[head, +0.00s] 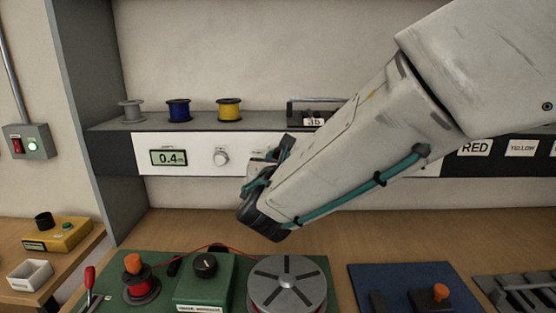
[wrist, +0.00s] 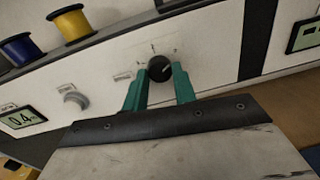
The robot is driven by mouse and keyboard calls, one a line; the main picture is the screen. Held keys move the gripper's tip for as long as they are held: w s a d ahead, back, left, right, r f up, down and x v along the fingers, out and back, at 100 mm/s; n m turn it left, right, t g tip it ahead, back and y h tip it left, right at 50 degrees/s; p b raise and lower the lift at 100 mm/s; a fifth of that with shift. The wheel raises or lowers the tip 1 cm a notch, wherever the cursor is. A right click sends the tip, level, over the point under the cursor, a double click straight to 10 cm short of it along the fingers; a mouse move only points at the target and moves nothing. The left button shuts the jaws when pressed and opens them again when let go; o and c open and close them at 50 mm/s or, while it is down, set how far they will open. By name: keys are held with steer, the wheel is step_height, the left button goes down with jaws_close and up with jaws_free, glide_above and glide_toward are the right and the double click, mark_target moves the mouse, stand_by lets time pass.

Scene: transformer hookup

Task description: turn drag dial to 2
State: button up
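The drag dial, a black round knob (wrist: 160,68) with a light pointer line, sits on the white panel (wrist: 112,72) in the wrist view. The pointer leans to the right. Small marks around the dial are too blurred to read. My gripper (wrist: 160,72) has its two green fingers apart, one on each side of the knob. I cannot tell whether the fingertips touch it. In the head view my gripper (head: 264,172) is in front of the panel and hides the dial.
The panel also has a display reading 0.4 (head: 169,157) and a white knob (head: 221,158). Grey, blue (head: 179,110) and yellow (head: 229,109) spools stand on the shelf above. Below, a green board holds a grey disc (head: 287,284) and a red spool (head: 141,285).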

steer(key=shift+c, duration=0.8)
steer(key=n, duration=0.5)
steer(key=shift+n, duration=0.4)
steer(key=n, duration=0.6)
steer(key=shift+d+t, duration=0.1)
steer(key=shift+t, duration=0.2)
steer(key=shift+n, duration=0.3)
steer(key=o, duration=1)
steer(key=shift+c, duration=0.2)
steer(key=shift+s, duration=0.1)
